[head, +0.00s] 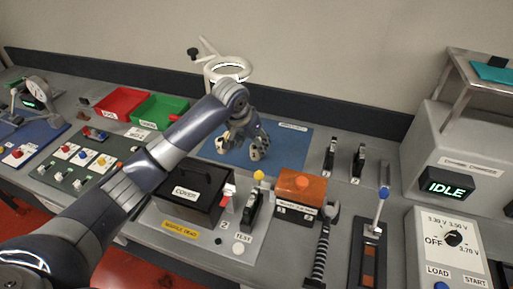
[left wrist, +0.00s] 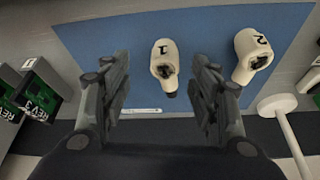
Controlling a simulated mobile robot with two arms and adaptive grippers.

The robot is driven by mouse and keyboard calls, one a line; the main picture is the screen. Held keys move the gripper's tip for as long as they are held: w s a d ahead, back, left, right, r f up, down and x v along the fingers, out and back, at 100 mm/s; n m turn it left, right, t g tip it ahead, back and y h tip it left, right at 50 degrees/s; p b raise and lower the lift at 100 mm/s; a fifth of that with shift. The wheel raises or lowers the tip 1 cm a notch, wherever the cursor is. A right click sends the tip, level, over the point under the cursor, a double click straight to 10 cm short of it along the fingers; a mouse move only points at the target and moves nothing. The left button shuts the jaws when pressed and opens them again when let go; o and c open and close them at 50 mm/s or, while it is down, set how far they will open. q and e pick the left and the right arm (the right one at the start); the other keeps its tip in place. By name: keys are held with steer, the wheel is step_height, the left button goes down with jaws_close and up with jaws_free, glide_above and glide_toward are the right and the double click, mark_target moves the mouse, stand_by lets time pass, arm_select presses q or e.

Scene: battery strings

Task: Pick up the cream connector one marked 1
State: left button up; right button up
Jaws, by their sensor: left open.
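The cream connector marked 1 (left wrist: 165,66) lies on the blue mat (left wrist: 100,40) in the left wrist view, between my fingers and beyond their tips. A second cream connector marked 2 (left wrist: 252,55) lies to its right, outside the fingers. My left gripper (left wrist: 164,90) is open and empty, with a finger to each side of connector 1. In the head view my left gripper (head: 240,150) is over the blue mat (head: 285,150), with cream shapes close by its fingers. The marks cannot be read there. My right gripper is not in view.
A white ring lamp (head: 228,68) stands behind the mat. Red (head: 122,102) and green (head: 160,110) bins are to the left. A black cover box (head: 190,190) and an orange block (head: 300,186) stand in front. Green boards (left wrist: 40,90) show at the left of the wrist view.

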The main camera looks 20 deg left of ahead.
mark_target(254, 147)
arm_select(q)
steer(key=shift+w+a+p+x, duration=0.1)
steer(key=shift+p+x, duration=0.15)
steer(key=shift+x, duration=0.9)
steer(key=shift+w+a+p+x, duration=0.1)
steer(key=shift+w+p+x, duration=0.1)
steer(key=shift+x, duration=0.95)
steer(key=shift+w+a+p+x, duration=0.1)
steer(key=shift+p+x, duration=0.15)
steer(key=shift+x, duration=0.95)
steer(key=shift+r, duration=0.15)
steer(key=c, duration=1.2)
